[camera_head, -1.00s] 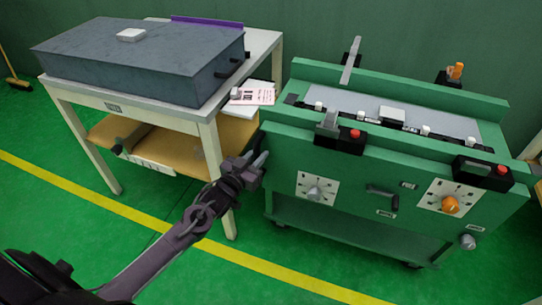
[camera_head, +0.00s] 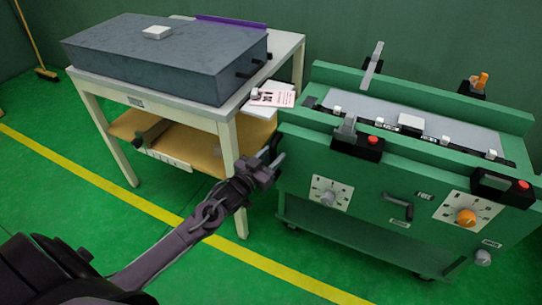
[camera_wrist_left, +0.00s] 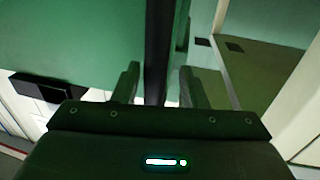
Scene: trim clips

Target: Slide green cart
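The green cart (camera_head: 355,228) stands at the right in the head view, with a grey inset top, an orange knob and several dials and switches on its front. My left gripper (camera_head: 277,155) is at the cart's upper left front corner; whether it touches the cart cannot be told. In the left wrist view, the two fingers of my left gripper (camera_wrist_left: 160,87) are spread apart. A dark upright bar (camera_wrist_left: 160,45) shows between or beyond them, with gaps on both sides. A green surface (camera_wrist_left: 75,40) fills the upper left there. My right gripper is out of view.
A cream table (camera_head: 228,165) stands just left of the cart, carrying a grey slab (camera_head: 165,60) and pink-printed papers (camera_head: 272,98). A broom (camera_head: 45,74) leans at the far left. The green floor in front, crossed by a yellow line (camera_head: 150,205), is clear.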

